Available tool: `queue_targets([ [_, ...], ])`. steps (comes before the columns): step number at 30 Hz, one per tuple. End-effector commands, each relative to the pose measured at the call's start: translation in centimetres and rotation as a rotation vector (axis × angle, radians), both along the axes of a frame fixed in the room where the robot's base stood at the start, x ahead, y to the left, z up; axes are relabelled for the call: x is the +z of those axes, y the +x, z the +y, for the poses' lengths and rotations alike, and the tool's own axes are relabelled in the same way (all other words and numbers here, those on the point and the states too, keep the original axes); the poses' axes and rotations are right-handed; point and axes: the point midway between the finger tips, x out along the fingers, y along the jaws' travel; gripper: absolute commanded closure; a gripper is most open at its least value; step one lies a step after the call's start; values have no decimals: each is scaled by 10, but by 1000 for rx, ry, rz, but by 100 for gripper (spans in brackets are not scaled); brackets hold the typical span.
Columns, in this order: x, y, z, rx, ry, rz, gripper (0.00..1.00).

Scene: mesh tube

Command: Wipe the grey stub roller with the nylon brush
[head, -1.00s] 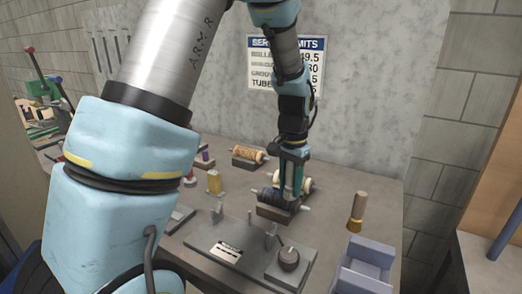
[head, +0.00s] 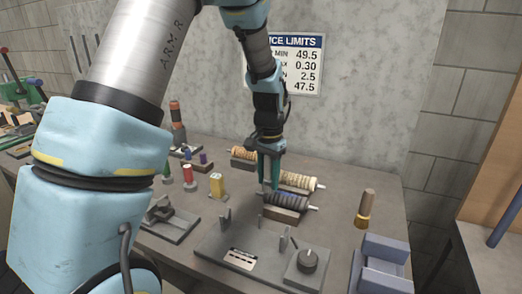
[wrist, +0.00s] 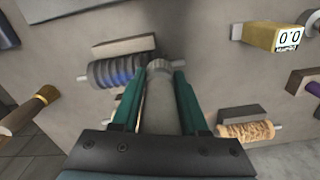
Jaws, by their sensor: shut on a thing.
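The grey stub roller (head: 286,201) is a dark ribbed cylinder lying on a wooden block on the bench. It also shows in the wrist view (wrist: 112,72), with blue marks on its ribs. My gripper (head: 266,187) points down at the roller's left end in the head view. In the wrist view, my teal fingers (wrist: 160,95) are shut on a pale grey upright cylinder, seemingly the nylon brush (wrist: 160,108). Its far end is beside the roller's end.
A cream roller (head: 300,181) lies just behind, and a tan roller (head: 244,154) farther back. A wooden-handled brush (head: 364,208) stands at right, behind a blue-grey holder (head: 380,268). A grey fixture (head: 225,255) is in front. A yellow gauge (head: 217,185) stands at left.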

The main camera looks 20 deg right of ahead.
Motion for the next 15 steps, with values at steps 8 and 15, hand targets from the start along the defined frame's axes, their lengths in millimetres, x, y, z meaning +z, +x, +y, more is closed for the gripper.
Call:
queue_targets([
  [8,39,2,-4,0,-1,-1,100],
  [15,61,4,-7,1,-2,-1,100],
])
